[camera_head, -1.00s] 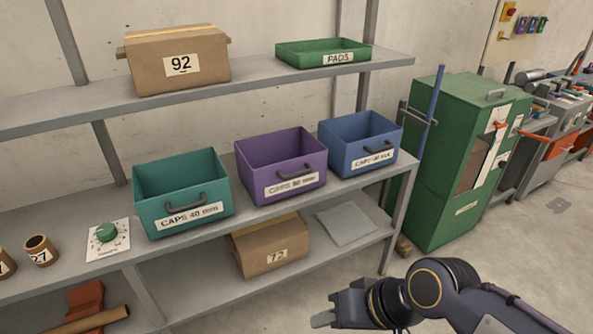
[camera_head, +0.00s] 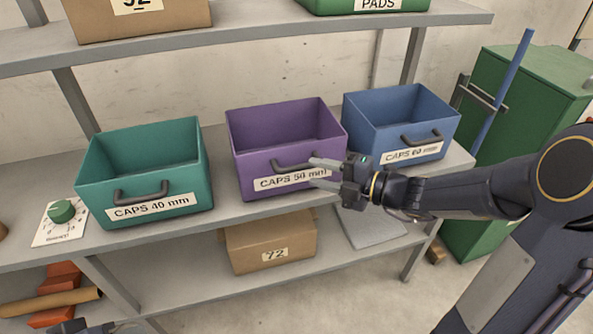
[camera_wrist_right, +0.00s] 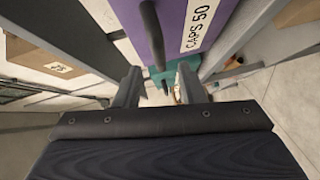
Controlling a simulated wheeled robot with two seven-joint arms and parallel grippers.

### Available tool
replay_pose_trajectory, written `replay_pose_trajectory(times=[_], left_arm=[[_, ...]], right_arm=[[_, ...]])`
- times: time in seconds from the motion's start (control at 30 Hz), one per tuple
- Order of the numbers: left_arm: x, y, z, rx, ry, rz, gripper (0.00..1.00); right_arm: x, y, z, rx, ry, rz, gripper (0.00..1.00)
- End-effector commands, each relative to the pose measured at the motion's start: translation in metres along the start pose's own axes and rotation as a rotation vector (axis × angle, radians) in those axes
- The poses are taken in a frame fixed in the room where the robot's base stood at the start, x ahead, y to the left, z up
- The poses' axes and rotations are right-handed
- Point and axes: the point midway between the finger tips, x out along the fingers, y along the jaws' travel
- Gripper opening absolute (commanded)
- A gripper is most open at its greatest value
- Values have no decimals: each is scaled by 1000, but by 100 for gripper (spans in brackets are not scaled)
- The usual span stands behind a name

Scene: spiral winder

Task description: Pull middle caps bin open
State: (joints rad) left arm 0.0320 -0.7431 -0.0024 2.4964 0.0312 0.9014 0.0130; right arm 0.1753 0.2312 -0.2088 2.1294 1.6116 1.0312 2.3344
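The middle caps bin (camera_head: 243,160) is purple, open-topped and labelled CAPS 50 mm. It stands on the middle shelf between a teal and a blue bin. Its dark bar handle (camera_head: 293,165) is on the front face. My right gripper (camera_head: 316,172) is open and empty, with its fingertips in front of the right part of the bin's front, close to the handle. Contact cannot be told. In the right wrist view the fingers (camera_wrist_right: 159,88) are apart, and the handle (camera_wrist_right: 151,30) and purple front (camera_wrist_right: 172,18) lie ahead. A dark part at the lower left edge may be my left gripper (camera_head: 75,327).
The teal CAPS 40 mm bin (camera_head: 146,180) is at left and the blue CAPS 60 mm bin (camera_head: 400,120) at right. Box 72 (camera_head: 268,240) and a grey sheet (camera_head: 372,228) lie on the shelf below. A green cabinet (camera_head: 535,90) stands at right.

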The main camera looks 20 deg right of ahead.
Motion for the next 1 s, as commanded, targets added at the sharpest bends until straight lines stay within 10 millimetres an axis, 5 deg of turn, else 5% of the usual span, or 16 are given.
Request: replay_pose_trajectory(times=[0.33,0.73,1.0], left_arm=[[6,-3,3,0,0,0,36],[6,-3,3,0,0,0,36],[6,-3,3,0,0,0,36]], right_arm=[[53,-1,-2,-5,6,-2,36],[62,1,-2,-7,3,-1,36],[62,0,-2,-7,3,-1,1]])
